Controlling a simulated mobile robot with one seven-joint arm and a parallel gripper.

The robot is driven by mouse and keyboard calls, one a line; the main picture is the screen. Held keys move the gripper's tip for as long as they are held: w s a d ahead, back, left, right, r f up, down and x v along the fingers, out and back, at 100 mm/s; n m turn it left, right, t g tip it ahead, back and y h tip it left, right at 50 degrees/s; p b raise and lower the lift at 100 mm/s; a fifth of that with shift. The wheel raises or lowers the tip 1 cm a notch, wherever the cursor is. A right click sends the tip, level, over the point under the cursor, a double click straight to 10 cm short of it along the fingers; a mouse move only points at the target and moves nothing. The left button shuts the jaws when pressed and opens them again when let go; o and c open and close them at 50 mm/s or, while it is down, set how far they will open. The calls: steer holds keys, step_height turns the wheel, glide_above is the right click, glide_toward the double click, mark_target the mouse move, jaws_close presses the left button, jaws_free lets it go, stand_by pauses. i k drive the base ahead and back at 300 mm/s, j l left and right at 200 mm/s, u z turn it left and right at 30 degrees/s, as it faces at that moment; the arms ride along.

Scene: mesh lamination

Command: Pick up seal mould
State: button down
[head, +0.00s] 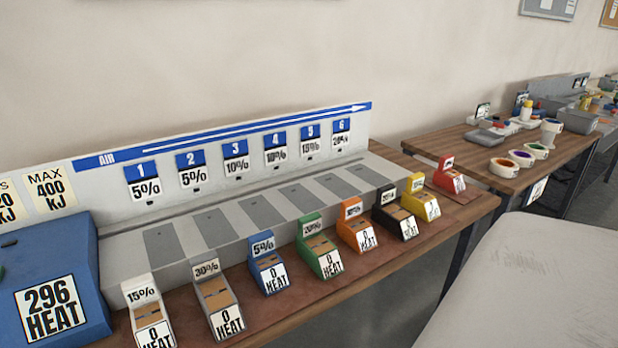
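No object in the head view is labelled as a seal mould, so I cannot tell which one it is. A row of small coloured blocks with percent and HEAT cards stands along the front of a wooden bench (375,258). From left they are white (136,282), grey (214,292), blue (262,258), green (312,240), orange (353,222), black (390,210), yellow (419,196) and red (447,174). My gripper is not in view.
Behind the blocks is a grey station (230,222) with numbered slots and an AIR sign. A blue box (50,290) reads 296 HEAT. A second table (470,150) at back right holds cups and trays. A pale surface (530,285) fills the lower right, with a floor gap before it.

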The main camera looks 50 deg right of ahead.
mark_target(445, 178)
steer(key=z, duration=2.2)
steer(key=i+l+u, duration=0.2)
steer(key=i+l, duration=0.15)
steer(key=l, duration=0.1)
